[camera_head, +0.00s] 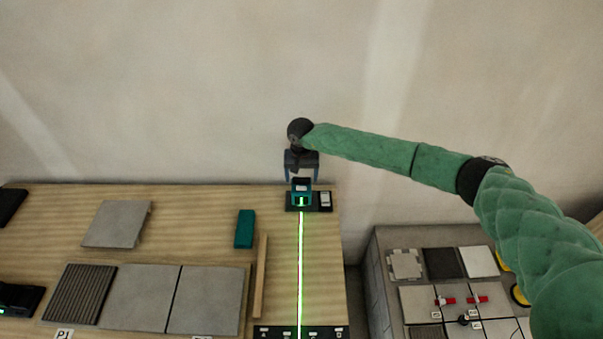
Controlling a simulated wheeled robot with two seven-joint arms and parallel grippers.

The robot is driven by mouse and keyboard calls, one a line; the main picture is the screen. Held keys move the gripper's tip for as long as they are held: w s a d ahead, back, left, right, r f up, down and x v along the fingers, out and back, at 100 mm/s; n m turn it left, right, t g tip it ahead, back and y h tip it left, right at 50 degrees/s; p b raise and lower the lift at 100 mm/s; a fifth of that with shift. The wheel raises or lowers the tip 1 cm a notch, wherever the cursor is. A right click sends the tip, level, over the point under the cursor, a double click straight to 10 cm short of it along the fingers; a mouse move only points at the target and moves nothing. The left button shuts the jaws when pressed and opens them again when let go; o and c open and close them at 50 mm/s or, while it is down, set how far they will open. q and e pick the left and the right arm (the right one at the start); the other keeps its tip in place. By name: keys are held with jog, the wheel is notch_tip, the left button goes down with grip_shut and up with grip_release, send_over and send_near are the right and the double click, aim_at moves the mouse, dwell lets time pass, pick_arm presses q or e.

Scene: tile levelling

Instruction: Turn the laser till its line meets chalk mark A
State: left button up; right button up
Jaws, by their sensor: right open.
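The teal and black laser (302,188) stands on a dark base at the back right of the wooden bench. Its bright green line (300,260) runs straight toward the front and reaches a black strip (325,332) at the bottom edge of the view. The strip bears small white marks; the leftmost (264,333) seems to be A, but the letters are too small to be sure. The line crosses right of that mark. My right gripper (302,176) points down over the laser, open, its fingers either side of the laser's top; contact cannot be told. My left gripper is out of view.
Grey tiles (145,298) and a ribbed tile (80,294) lie at the front left, with a tilted tile (117,223) behind. A teal block (244,229) and a wooden strip (260,275) lie left of the line. A tile crate (378,270) stands at right.

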jog(key=shift+f, duration=0.45)
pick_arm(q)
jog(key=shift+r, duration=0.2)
pick_arm(e)
jog(key=c, duration=1)
jog(key=shift+f+b, duration=0.15)
jog(key=shift+b, duration=0.45)
jog(key=m+b, duration=0.1)
jog(key=b, duration=0.2)
jog(key=shift+d+f, duration=0.1)
jog(key=shift+r+m+b, duration=0.25)
jog(key=shift+m+b, duration=0.45)
jog(key=shift+b, duration=0.35)
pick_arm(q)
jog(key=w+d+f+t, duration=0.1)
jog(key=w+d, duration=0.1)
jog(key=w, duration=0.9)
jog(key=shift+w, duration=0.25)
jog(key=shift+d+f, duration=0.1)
